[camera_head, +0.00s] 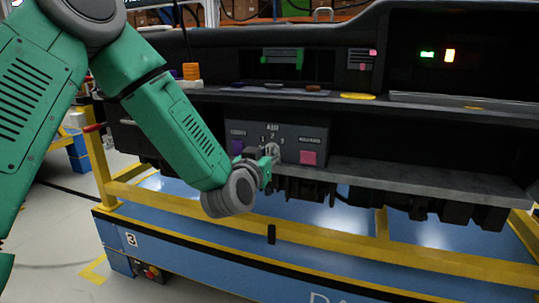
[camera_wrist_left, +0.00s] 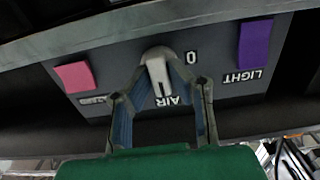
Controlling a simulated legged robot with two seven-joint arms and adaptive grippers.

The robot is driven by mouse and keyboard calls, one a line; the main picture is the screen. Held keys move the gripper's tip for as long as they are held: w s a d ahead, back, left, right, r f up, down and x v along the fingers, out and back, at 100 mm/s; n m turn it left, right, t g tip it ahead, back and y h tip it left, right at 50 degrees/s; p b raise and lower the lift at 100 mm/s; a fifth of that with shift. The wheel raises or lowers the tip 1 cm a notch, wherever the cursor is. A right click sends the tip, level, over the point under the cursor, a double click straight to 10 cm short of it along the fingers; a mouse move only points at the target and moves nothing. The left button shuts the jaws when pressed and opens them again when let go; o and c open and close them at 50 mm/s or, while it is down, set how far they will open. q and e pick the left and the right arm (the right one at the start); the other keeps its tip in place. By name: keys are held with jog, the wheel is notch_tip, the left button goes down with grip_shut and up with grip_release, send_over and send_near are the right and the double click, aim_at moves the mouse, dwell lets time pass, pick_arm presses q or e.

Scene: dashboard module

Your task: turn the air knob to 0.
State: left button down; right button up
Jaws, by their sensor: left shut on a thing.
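The air knob (camera_wrist_left: 157,75) is a light grey grip on a dark control panel (camera_head: 245,130), below the "AIR" label. In the left wrist view the panel appears upside down, with "0" to the right of the knob and "AIR" below it. A dark line on the knob's grip points down towards "AIR" in that view. My left gripper (camera_head: 270,157) reaches the panel from the left. In the left wrist view its two fingers (camera_wrist_left: 158,70) are closed on the knob's sides. In the head view the gripper largely hides the knob. My right gripper is not in view.
A purple switch (camera_wrist_left: 254,43) marked "LIGHT" and a pink switch (camera_wrist_left: 75,77) flank the knob. A dashboard ledge (camera_head: 400,180) runs right of the panel. Below are a yellow frame (camera_head: 330,252) and a blue cart.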

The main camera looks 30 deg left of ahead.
pick_arm(q)
jog(key=shift+a+n, duration=0.15)
jog(key=shift+n, duration=0.65)
jog(key=n+p, duration=0.1)
jog(key=n, duration=0.6)
jog(key=shift+f, duration=0.1)
jog(key=n, duration=0.3)
jog(key=n+b, duration=0.1)
jog(key=n, duration=0.4)
jog(key=shift+s+a+f+n, duration=0.1)
jog(key=shift+f+n, duration=0.15)
jog(key=shift+n, duration=0.45)
jog(key=c, duration=1.5)
grip_release()
jog(key=shift+s, duration=0.1)
jog(key=shift+c, duration=0.2)
jog(key=shift+a, duration=0.15)
